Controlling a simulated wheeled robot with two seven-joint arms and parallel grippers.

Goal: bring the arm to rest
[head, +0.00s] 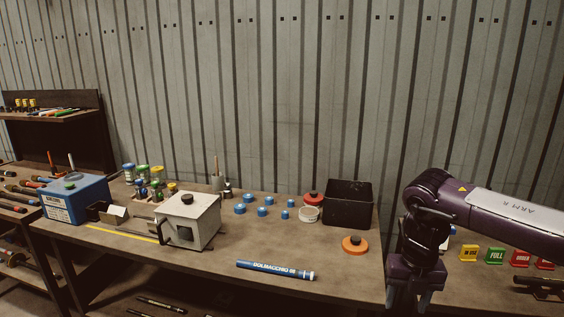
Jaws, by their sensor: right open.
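My right arm (500,215), dark purple with a pale panel, reaches in from the right edge and bends down at its wrist. My right gripper (409,302) points down at the bottom edge, in front of the gap between the two benches. Its fingers are open and partly cut off by the frame, and I see nothing held. My left gripper is not in view. A white box machine (188,219) with a black knob stands on the left bench, well to the left of the gripper. A blue lettered tube (275,270) lies near the bench's front edge.
A black bin (348,204), an orange disc (355,245) and several blue caps (262,212) sit on the bench (215,262). A blue box (75,199) stands at left. Coloured signs, one a green block (495,256), stand on the right bench beneath my arm.

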